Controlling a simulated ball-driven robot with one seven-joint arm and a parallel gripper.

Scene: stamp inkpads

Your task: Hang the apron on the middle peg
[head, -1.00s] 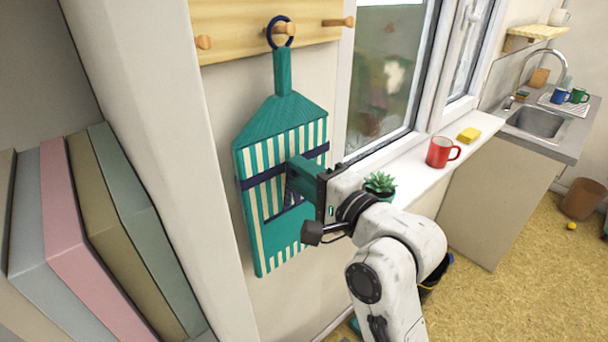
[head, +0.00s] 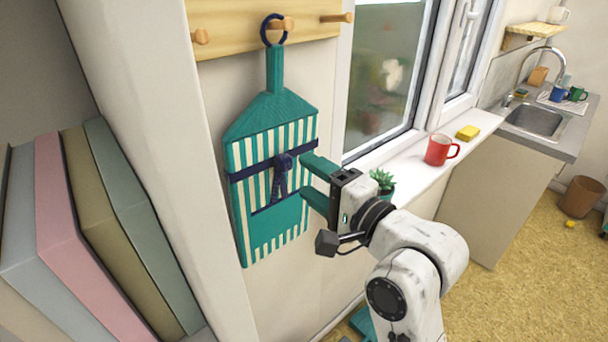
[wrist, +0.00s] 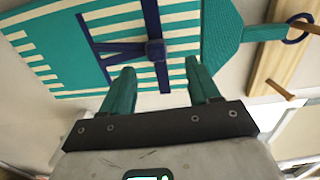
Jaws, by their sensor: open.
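The apron (head: 270,131) is teal with cream stripes, a dark blue waist tie and a knot at its middle. It hangs against the wall by its dark blue neck ring (head: 264,35), which shows around the middle peg (head: 286,24). The apron also shows in the wrist view (wrist: 60,40), with the ring and peg at the upper right. My gripper (head: 308,180) is open and empty, to the right of the apron and apart from it. Its two teal fingers (wrist: 158,76) point at the knot.
The wooden rail (head: 228,27) also bears a left peg (head: 200,37) and a right peg (head: 338,18). A window sill at the right holds a red mug (head: 438,150), a yellow sponge (head: 467,132) and a plant (head: 383,182). Books (head: 75,230) stand at the left.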

